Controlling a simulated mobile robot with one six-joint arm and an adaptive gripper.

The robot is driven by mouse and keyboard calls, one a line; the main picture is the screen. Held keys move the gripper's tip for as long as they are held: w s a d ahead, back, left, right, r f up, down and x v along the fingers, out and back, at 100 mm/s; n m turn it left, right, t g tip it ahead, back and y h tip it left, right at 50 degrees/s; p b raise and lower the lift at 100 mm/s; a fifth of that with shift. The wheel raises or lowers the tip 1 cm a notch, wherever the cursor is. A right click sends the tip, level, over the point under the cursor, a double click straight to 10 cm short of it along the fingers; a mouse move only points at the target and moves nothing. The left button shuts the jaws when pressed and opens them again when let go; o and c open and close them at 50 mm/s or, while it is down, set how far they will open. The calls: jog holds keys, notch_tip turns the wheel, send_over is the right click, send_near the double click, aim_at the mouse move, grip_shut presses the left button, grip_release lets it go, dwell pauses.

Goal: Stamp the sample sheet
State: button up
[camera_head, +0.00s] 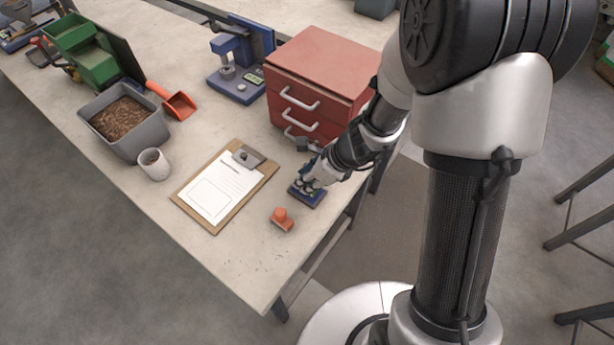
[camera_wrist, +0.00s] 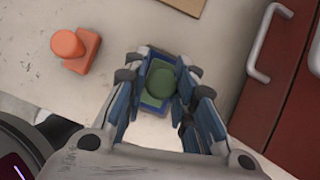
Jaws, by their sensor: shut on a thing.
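The sample sheet (camera_head: 218,190) is a white printed page on a brown clipboard (camera_head: 238,207), lying on the bench. A green stamp (camera_wrist: 161,80) with a rounded handle is between my gripper's fingers. My gripper (camera_head: 309,181) points down and is shut on the stamp; in the wrist view (camera_wrist: 165,92) its fingers stand on both sides of the handle. The stamp is at a low dark blue pad (camera_head: 308,197), right of the clipboard; the fingers partly hide the contact. An orange stamp (camera_head: 281,218) stands free in front of the pad.
A red drawer cabinet (camera_head: 315,75) with pale handles stands just behind my gripper. A grey bin of pellets (camera_head: 125,122), a white cup (camera_head: 154,163) and an orange scoop (camera_head: 176,103) are to the left. The bench's front corner is clear.

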jog(key=shift+r+p, duration=2.6)
jog(key=shift+r, duration=0.6)
